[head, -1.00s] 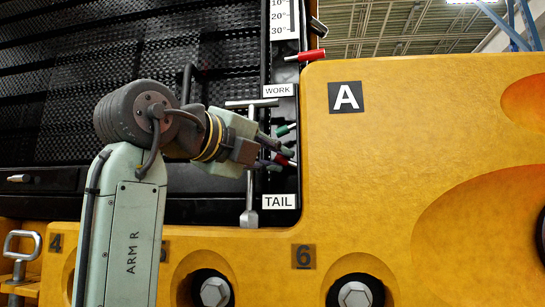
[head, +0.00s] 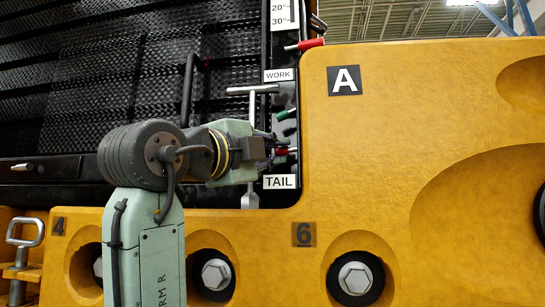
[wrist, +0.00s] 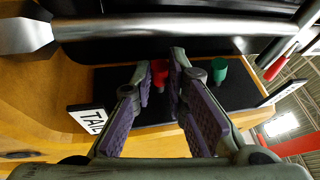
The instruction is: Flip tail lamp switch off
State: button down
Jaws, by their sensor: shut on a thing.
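The tail lamp switch is a red-tipped lever (head: 282,151) just above the TAIL label (head: 279,182) on the black panel strip. In the wrist view its red tip (wrist: 158,72) sits between my fingertips. My gripper (head: 284,146) reaches it from the left and is shut on it; the purple-padded fingers (wrist: 165,82) converge at the tip in the wrist view. The fingers hide part of the lever in the head view. The TAIL label also shows at the left of the wrist view (wrist: 88,118).
A green-tipped lever (head: 286,114) stands just above, under the WORK label (head: 278,75); its green knob (wrist: 219,68) is close to my fingers. A red-handled lever (head: 305,45) is higher up. A metal T-bar (head: 252,110) stands beside my gripper. Yellow bodywork (head: 420,120) borders the right.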

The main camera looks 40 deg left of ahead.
jog(key=shift+w+d+f+n+t+y+b, duration=0.1)
jog(key=shift+f+n+t+y+b, duration=0.25)
jog(key=shift+n, duration=0.6)
jog(key=shift+d+f+n+t+y+b, duration=0.15)
jog(key=shift+f+n+y+b, duration=0.15)
jog(key=shift+n+y+b, duration=0.45)
jog(key=shift+n, duration=0.5)
jog(key=c, duration=1.9)
grip_release()
jog(key=v, duration=1.2)
jog(key=shift+a, duration=0.15)
